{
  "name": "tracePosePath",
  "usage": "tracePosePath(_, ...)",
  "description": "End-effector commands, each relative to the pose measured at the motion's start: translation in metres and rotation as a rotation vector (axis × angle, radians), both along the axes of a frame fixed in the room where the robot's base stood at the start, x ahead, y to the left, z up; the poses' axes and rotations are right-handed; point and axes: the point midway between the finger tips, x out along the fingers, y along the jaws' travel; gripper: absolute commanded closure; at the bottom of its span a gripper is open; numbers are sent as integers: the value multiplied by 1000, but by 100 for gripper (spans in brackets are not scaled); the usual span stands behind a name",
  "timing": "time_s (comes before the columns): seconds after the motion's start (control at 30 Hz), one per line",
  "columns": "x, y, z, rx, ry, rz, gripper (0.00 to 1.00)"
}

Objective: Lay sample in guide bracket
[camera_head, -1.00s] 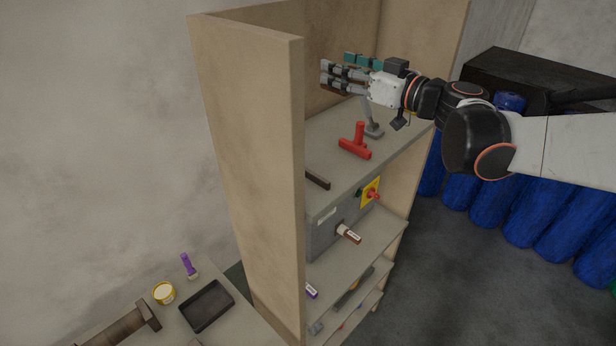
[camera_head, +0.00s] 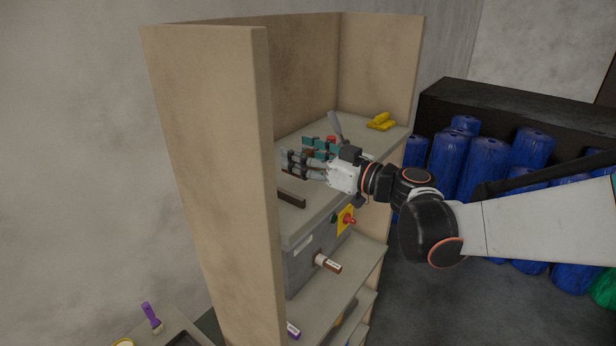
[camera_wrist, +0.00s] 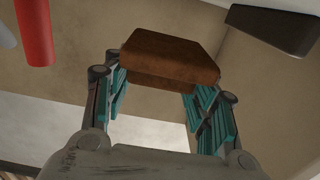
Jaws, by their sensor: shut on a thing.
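My gripper (camera_head: 300,163) is shut on the sample, a rust-brown block (camera_wrist: 168,58) held across its fingertips in the wrist view. In the head view the fingers largely hide the block. The gripper is over the top shelf (camera_head: 301,225), above and behind a short dark bar (camera_head: 291,198), which seems to be the guide bracket. A dark bar also shows at the upper right of the wrist view (camera_wrist: 272,28), apart from the block. I cannot tell the exact height of the block above the shelf.
A red T-shaped thing (camera_head: 331,139) is partly hidden behind my gripper, beside a grey lever (camera_head: 336,125). Yellow pieces (camera_head: 380,122) lie at the back right. A tall wooden side panel (camera_head: 215,180) stands left of the shelf.

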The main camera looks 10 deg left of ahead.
Motion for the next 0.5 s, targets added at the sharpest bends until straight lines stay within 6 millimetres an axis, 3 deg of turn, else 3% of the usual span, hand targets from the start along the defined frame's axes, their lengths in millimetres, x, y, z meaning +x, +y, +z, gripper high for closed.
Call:
tracePosePath(0.33,-8,-1,-41,0,0,3,68)
tracePosePath(0.5,-9,-1,-44,0,0,3,68)
